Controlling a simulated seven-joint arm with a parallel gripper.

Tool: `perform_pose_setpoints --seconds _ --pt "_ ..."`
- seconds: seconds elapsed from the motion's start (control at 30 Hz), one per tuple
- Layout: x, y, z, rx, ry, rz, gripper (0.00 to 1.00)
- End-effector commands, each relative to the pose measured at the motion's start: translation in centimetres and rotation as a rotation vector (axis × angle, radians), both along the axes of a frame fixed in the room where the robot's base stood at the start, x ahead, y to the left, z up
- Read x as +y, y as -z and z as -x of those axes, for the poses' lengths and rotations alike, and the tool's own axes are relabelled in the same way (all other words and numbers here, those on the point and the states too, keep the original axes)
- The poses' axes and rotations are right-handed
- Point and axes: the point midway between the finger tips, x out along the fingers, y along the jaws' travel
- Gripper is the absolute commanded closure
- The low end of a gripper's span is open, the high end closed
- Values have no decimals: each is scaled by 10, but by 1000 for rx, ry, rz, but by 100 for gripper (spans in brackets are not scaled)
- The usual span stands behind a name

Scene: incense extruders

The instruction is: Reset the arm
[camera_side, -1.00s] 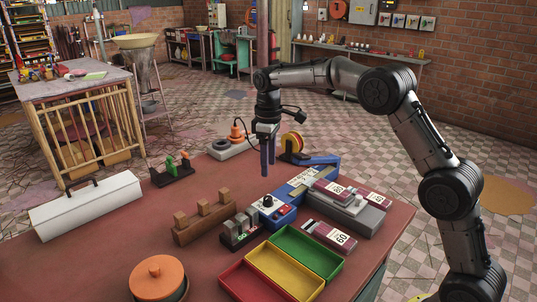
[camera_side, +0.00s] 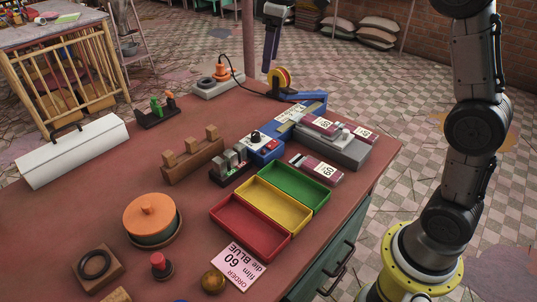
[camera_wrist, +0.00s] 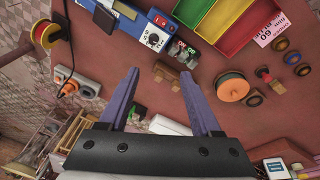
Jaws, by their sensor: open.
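My gripper (camera_side: 271,50) hangs fingers-down near the top of the side view, in front of the floor beyond the table's far edge as seen there. Only its lower part shows; the rest of the wrist is cut off by the frame. In the wrist view my gripper (camera_wrist: 158,84) has its two purple fingers spread apart, with nothing between them. It touches nothing that I can see.
The red table (camera_side: 110,185) holds a blue device (camera_side: 266,147), red, yellow and green trays (camera_side: 250,228), a wooden block stand (camera_side: 193,160), an orange-lidded pot (camera_side: 150,213) and an order card (camera_side: 239,266). A corded orange item (camera_side: 221,72) and spool (camera_side: 279,77) stand near the far edge.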

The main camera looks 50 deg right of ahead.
Motion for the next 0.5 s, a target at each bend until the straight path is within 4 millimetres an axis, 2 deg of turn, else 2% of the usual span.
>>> perform_pose_setpoints --seconds 0.03,0.1,0.23,0.37,0.5 --pt "3 -14 22 -28 4 0 35" --pt "7 -26 48 -62 18 -3 35" --pt "12 -38 98 -123 51 -14 35" --pt "17 -37 149 -180 95 -30 35" --pt "20 -20 202 -239 155 -55 35"
